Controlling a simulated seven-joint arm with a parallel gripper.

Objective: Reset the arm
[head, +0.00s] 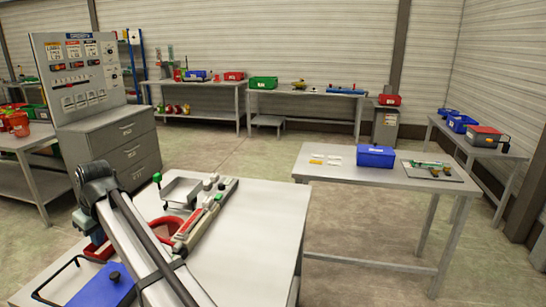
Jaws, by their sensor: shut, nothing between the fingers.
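My arm crosses the front left of the head view, over the white workbench (255,225). A dark joint is at its far end, and a grey link comes back toward the camera. My gripper cannot be made out; its fingers do not show. A green-knobbed fixture with a grey metal bracket (182,190) stands on the bench. Beside it is a long grey device with red and green parts (205,212). A red round part (163,227) is partly hidden by my arm.
A blue box with a black handle (100,290) is at the near left. A second table (335,178) to the right holds a blue bin (375,156) and a grey board with tools (433,170). A grey drawer cabinet (115,150) stands behind. The bench's right part is clear.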

